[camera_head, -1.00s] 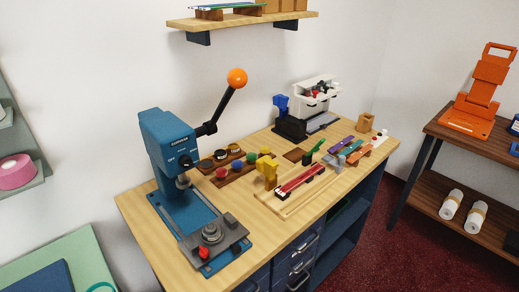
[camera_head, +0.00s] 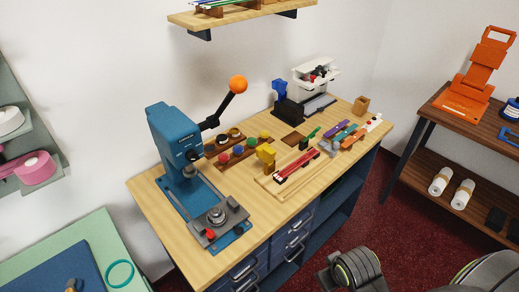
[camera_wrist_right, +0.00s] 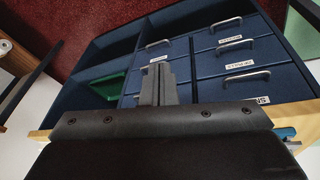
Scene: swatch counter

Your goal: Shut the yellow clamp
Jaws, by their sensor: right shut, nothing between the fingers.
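The yellow clamp (camera_head: 266,156) stands on the wooden counter (camera_head: 150,205) in the head view, at the left end of a board holding a red strip (camera_head: 297,165). It is small here, and I cannot tell how far its lever is open. My right gripper shows in the right wrist view (camera_wrist_right: 158,84), with its dark fingers together and nothing between them. It is in front of the counter's blue drawers, apart from the clamp. Parts of my dark right arm show at the bottom right of the head view. My left gripper is not in view.
A blue press (camera_head: 175,135) with an orange-knobbed lever (camera_head: 238,84) stands left of the clamp. Round colored pieces (camera_head: 237,149) sit behind it, and more strips (camera_head: 338,131) lie to its right. The blue drawers (camera_wrist_right: 230,55) have projecting handles. The counter's front strip is clear.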

